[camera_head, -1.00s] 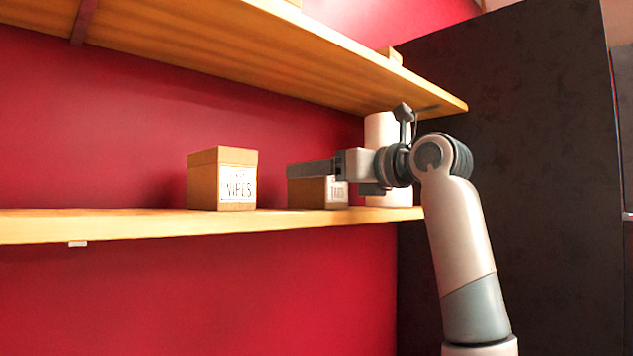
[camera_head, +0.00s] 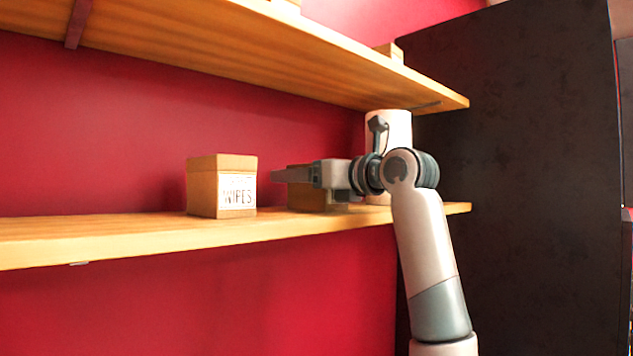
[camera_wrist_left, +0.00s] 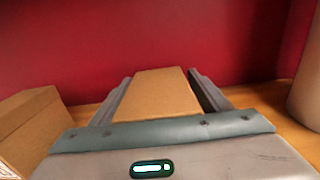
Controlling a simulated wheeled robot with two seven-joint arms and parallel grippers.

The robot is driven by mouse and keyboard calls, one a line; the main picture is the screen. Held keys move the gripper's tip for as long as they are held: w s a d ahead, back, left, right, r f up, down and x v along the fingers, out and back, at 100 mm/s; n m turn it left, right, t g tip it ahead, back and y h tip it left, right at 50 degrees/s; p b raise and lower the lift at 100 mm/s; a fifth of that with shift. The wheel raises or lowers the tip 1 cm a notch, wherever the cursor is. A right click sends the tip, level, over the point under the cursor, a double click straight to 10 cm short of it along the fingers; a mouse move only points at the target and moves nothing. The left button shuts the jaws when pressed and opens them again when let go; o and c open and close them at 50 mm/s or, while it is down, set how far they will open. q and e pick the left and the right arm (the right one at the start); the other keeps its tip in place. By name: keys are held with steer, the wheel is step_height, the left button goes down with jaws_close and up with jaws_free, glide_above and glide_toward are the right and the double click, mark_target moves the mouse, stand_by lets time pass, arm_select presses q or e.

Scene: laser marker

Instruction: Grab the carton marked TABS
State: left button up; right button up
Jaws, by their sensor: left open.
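A small brown carton (camera_head: 308,200) stands on the lower shelf, partly covered by my left gripper (camera_head: 277,176); its label is hidden now. In the left wrist view the carton's top (camera_wrist_left: 160,92) lies between the two fingers of my left gripper (camera_wrist_left: 159,76). The gripper is open, one finger along each side, with a visible gap at the right finger. Whether the left finger touches the carton is unclear. My right gripper is in neither view.
A carton marked WIPES (camera_head: 222,187) stands to the left on the same shelf (camera_head: 110,236). A white cylinder (camera_head: 398,130) stands to the right, partly behind my arm. An upper shelf (camera_head: 240,50) hangs above. A dark panel (camera_head: 520,170) closes the right side.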

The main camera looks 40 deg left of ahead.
arm_select(q)
steer(key=shift+d, duration=0.15)
steer(key=c, duration=1.3)
